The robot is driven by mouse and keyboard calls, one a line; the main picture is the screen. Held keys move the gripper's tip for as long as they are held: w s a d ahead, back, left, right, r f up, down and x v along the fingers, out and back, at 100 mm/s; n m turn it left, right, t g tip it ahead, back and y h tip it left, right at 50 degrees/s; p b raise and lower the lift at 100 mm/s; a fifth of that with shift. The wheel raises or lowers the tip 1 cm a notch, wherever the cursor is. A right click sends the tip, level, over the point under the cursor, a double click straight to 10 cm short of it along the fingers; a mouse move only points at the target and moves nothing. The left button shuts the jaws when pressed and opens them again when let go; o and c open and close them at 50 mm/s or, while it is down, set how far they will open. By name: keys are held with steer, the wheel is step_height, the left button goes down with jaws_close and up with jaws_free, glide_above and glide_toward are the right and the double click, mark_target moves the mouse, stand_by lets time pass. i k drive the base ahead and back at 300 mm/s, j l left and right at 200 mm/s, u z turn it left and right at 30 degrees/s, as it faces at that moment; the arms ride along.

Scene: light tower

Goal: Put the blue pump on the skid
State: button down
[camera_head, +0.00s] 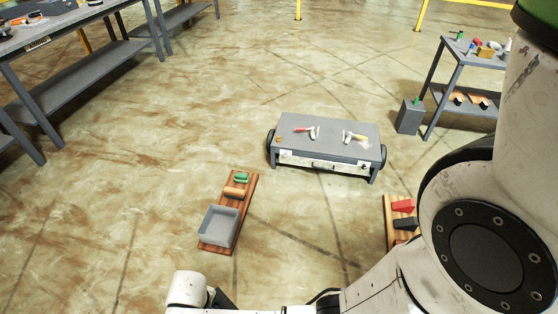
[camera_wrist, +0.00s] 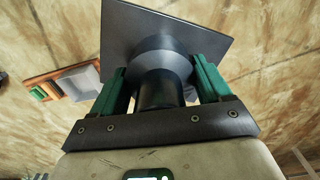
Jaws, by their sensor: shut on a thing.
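My gripper (camera_wrist: 160,78) has its green fingers shut on a dark grey round-bodied part (camera_wrist: 158,88) with a flat square plate (camera_wrist: 185,35) at its far end. No blue shows on this part, and I see no clearly blue pump elsewhere. A wooden board (camera_head: 221,247) lies on the floor at lower centre-left in the head view, holding a grey open tray (camera_head: 219,225), an orange cylinder (camera_head: 234,192) and a green block (camera_head: 241,177). A second wooden board (camera_head: 392,222) is partly hidden behind my arm. I cannot tell which board is the skid.
A low grey wheeled cart (camera_head: 330,131) carrying small tools stands in the middle. A grey canister (camera_head: 410,116) stands beside a right-hand table (camera_head: 455,48). A long grey bench (camera_head: 60,72) is at left. The floor between the bench and the left board is clear.

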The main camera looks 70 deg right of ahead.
mark_target(294, 123)
steer(key=i+z, duration=0.45)
steer(key=i+j+z, duration=0.15)
steer(key=i+z, duration=0.25)
steer(key=i, duration=0.2)
steer(key=i+l+z, duration=0.1)
steer(key=i+z, duration=0.25)
steer(key=i+l+z, duration=0.1)
steer(key=i+z, duration=0.15)
steer(key=z, duration=0.15)
steer(key=i+j+z, duration=0.1)
steer(key=i+z, duration=0.25)
steer(key=i+l+u, duration=0.4)
steer(key=i+l, duration=0.35)
steer(key=i, duration=0.15)
steer(key=i+l+u, duration=0.4)
steer(key=l, duration=0.2)
